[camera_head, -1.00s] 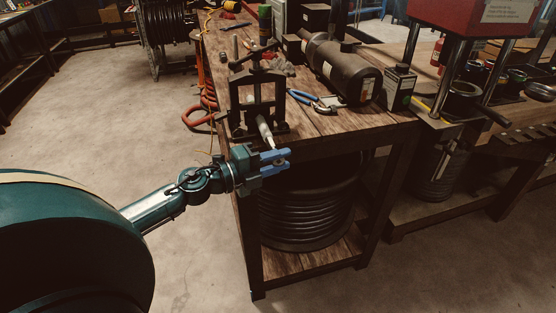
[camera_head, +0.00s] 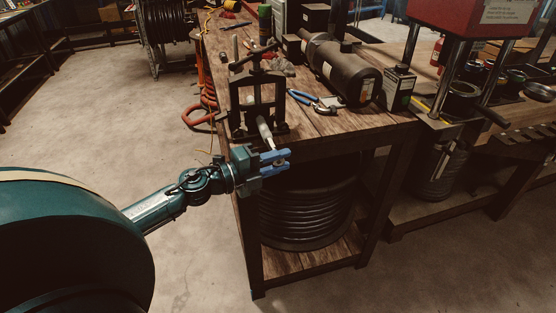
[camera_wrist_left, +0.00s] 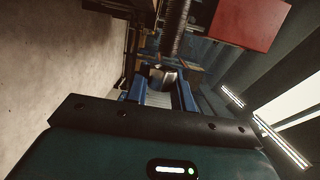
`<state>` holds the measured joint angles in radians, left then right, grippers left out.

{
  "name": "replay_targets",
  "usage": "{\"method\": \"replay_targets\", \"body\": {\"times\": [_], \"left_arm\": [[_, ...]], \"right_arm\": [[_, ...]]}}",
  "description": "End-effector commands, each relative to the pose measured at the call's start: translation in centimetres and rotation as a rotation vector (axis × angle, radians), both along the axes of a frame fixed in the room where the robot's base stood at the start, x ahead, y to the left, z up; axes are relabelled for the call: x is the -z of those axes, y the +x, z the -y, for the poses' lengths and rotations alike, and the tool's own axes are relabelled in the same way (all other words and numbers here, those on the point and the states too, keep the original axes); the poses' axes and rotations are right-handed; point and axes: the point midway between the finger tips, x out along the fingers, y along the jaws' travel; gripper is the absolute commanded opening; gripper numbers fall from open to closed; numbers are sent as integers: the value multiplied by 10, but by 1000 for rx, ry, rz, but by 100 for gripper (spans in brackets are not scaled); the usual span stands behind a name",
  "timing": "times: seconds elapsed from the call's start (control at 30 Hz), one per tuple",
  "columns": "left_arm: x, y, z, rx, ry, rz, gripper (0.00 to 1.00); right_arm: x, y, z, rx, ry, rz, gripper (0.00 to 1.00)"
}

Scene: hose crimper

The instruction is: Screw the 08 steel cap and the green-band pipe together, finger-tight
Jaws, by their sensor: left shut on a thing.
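My left gripper (camera_head: 277,163), with blue fingers, is just off the front corner of the wooden bench. It is shut on a small metal piece, apparently the steel cap (camera_wrist_left: 162,77), which shows between the blue fingers in the left wrist view. A grey pipe (camera_head: 265,131) slants down from the dark vise (camera_head: 257,100), its paler lower end close to the fingers. Whether cap and pipe touch is too small to tell. No green band or 08 mark can be made out. My right gripper is not in view.
The wooden bench (camera_head: 318,138) carries blue-handled pliers (camera_head: 304,97), a dark cylindrical tank (camera_head: 340,70) and a black box (camera_head: 398,86). A black hose coil (camera_head: 305,215) sits on its lower shelf. A red press (camera_head: 475,18) stands at right.

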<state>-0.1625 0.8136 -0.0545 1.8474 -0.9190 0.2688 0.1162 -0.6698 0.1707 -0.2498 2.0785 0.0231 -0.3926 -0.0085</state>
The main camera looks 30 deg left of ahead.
Motion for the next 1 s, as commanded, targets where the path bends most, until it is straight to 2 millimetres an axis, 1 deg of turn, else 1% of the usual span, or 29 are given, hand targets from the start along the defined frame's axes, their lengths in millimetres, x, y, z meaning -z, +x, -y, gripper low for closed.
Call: {"method": "replay_targets", "body": {"times": [0.37, 0.97, 1.0], "left_arm": [[0, 2, -2, 0, 1, 0, 2], [0, 11, -13, -1, 0, 0, 2], [0, 11, -13, -1, 0, 0, 28]], "right_arm": [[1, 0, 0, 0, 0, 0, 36], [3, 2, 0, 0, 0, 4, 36], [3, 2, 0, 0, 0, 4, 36]]}}
